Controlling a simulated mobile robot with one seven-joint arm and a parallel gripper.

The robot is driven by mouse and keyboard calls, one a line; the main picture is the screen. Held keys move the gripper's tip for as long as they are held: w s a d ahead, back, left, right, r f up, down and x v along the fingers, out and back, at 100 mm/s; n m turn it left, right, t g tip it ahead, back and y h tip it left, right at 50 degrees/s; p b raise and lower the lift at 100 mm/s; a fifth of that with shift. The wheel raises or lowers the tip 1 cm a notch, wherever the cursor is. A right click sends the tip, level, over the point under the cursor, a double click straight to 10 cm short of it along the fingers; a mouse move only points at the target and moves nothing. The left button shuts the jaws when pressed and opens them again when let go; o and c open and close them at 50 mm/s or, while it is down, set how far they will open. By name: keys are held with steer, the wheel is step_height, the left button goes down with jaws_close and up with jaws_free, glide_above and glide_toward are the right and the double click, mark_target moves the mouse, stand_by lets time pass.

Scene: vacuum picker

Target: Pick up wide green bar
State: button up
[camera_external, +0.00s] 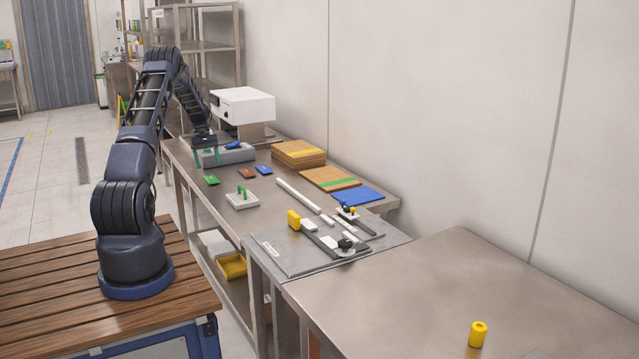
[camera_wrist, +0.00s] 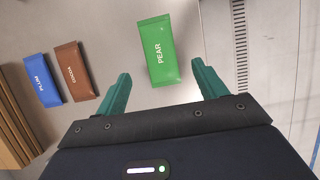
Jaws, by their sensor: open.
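The wide green bar, marked PEAR, lies flat on the steel table in the wrist view (camera_wrist: 158,50) and near the table's left edge in the external view (camera_external: 211,180). In the wrist view it sits ahead of my gripper (camera_wrist: 161,76), between the lines of the two teal fingers, a little nearer the right one. My gripper is open and empty, with nothing between its fingertips. In the external view my gripper (camera_external: 207,157) is above the table, beyond the green bar and in front of a grey box.
A brown bar (camera_wrist: 75,71) and a blue bar (camera_wrist: 43,80) lie left of the green one. In the external view a white block with a green handle (camera_external: 242,200) stands nearer the camera. The grey box (camera_external: 232,154) and a white machine (camera_external: 243,104) stand behind.

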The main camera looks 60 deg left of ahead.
mark_target(211, 178)
steer(key=shift+x, duration=2.7)
steer(key=shift+d, duration=0.1)
steer(key=c, duration=1.1)
